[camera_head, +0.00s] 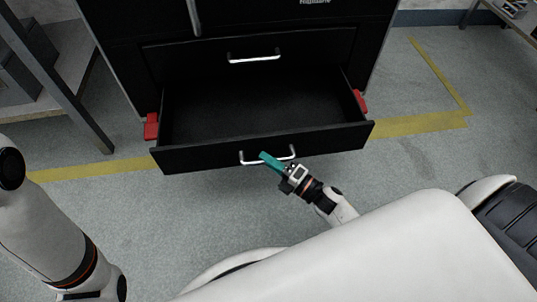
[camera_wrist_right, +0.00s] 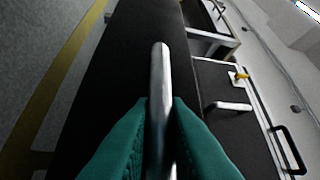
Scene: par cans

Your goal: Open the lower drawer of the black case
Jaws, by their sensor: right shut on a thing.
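The black case (camera_head: 215,30) stands ahead of me in the head view. Its lower drawer (camera_head: 205,158) is pulled out, and its inside looks empty. The drawer's silver handle (camera_head: 248,159) is on its front. My right gripper (camera_head: 266,158), with teal fingers, is shut on this handle. In the right wrist view the handle (camera_wrist_right: 160,75) runs between the two teal fingers (camera_wrist_right: 160,135). The upper drawer, with its own silver handle (camera_head: 254,59), is closed. My left arm shows at the left edge of the head view, but its gripper is out of view.
Red blocks (camera_head: 151,126) show at both lower sides of the case. Yellow lines (camera_head: 420,124) mark the grey floor. A metal-legged table (camera_head: 62,80) stands at left and another table (camera_head: 512,20) at far right. The floor in front of the drawer is clear apart from my arm.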

